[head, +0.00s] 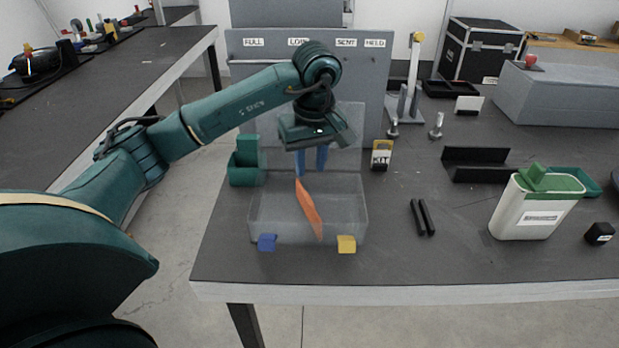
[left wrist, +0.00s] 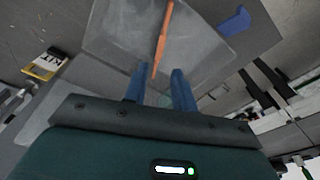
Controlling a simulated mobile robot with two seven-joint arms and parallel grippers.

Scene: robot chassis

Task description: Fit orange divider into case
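The orange divider (head: 309,208) stands inside the clear case (head: 350,208) and runs at a slant across it. Its rear upper end rises near my left gripper's fingertips. My left gripper (head: 311,172) points down over the rear of the case, with its blue fingers apart and nothing clasped. In the left wrist view, the divider (left wrist: 163,35) extends beyond the fingertips, and its near end shows in the gap of the left gripper (left wrist: 161,70). I cannot tell whether the divider sits in a slot. My right gripper is not in view.
A blue block (head: 267,242) and a yellow block (head: 347,244) are at the case's front. A green holder (head: 246,165) stands behind left. The table front is clear.

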